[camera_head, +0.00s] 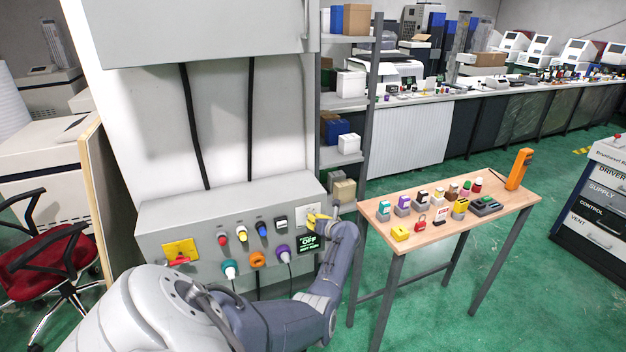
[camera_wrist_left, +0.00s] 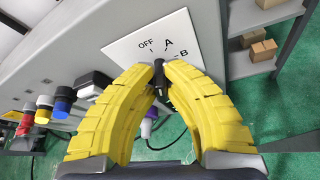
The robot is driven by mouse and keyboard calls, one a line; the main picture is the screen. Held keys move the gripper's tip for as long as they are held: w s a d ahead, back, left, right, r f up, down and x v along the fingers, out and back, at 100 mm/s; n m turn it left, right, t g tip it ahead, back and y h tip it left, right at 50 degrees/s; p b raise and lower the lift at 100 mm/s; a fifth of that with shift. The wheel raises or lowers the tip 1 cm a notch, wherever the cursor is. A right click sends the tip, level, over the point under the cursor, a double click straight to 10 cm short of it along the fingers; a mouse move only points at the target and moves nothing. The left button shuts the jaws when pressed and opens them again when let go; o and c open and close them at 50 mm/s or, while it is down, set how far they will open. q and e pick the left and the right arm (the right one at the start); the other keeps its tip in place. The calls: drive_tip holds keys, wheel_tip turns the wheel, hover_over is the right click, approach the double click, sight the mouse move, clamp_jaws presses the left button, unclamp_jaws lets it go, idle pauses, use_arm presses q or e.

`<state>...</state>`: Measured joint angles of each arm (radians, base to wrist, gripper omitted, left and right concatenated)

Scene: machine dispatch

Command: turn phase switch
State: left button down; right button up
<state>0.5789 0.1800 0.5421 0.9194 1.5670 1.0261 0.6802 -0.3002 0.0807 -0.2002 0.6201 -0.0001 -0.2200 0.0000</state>
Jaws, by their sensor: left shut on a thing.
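The phase switch is a small black knob (camera_wrist_left: 159,76) on a white plate (camera_wrist_left: 125,48) marked OFF, A and B. In the head view the plate (camera_head: 307,211) is at the right end of the grey sloped panel (camera_head: 150,218). My left gripper (camera_wrist_left: 158,75) has yellow ribbed fingers shut on the knob, one on each side. It also shows in the head view (camera_head: 317,219), where the fingers hide the knob. I cannot tell exactly which mark the knob points to. My right gripper is not in view.
A small green-lettered display (camera_head: 308,243) reading OFF is just below the plate. Several coloured buttons, a yellow-backed red switch (camera_head: 180,252) and plugs lie left along the panel. A wooden table (camera_head: 440,238) with small parts stands right. Grey shelves (camera_head: 345,103) rise behind.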

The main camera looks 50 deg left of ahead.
use_arm(q)
drive_tip(key=shift+w+d+f+m+g+y, duration=0.15)
drive_tip(key=shift+m+g+y, duration=0.2)
drive_tip(key=shift+m, duration=0.4)
drive_tip(key=shift+w+a+m+g+y, duration=0.1)
drive_tip(key=shift+m+g+y, duration=0.15)
drive_tip(key=shift+m+g, duration=0.35)
drive_tip(key=shift+m, duration=0.35)
drive_tip(key=c, duration=1.5)
unclamp_jaws()
drive_tip(key=shift+o, duration=0.2)
drive_tip(key=shift+d, duration=0.1)
drive_tip(key=v, duration=1.1)
drive_tip(key=shift+d, duration=0.4)
